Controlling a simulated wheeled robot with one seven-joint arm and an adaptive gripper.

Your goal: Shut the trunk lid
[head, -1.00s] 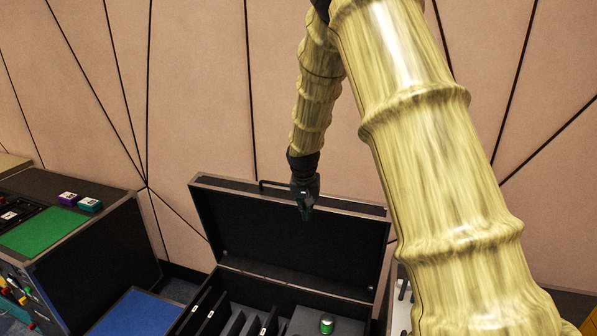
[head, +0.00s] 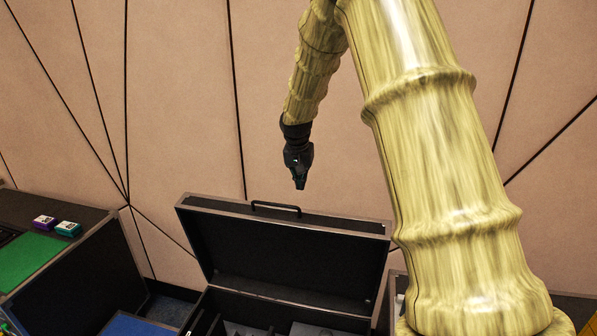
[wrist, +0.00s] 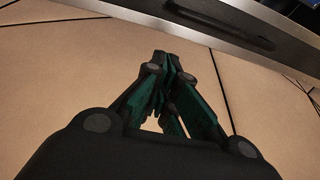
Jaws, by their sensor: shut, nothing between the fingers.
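The black trunk's lid (head: 270,250) stands open and upright in the head view, with a metal-edged rim and a dark handle (head: 275,208) on its top edge. The trunk's body below it is partly cut off by the bottom of the picture. My gripper (head: 299,186) is shut and empty. It hangs fingers-down above the lid's top edge, a little right of the handle, and looks apart from it. In the wrist view my closed fingers (wrist: 168,62) point toward the lid's rim (wrist: 200,35), which crosses the top with its handle (wrist: 225,20).
A panelled wall (head: 190,90) rises behind the trunk. At left stands a black case with a green mat (head: 28,258), a purple box (head: 43,222) and a teal box (head: 68,228). A blue surface (head: 128,324) lies between this case and the trunk.

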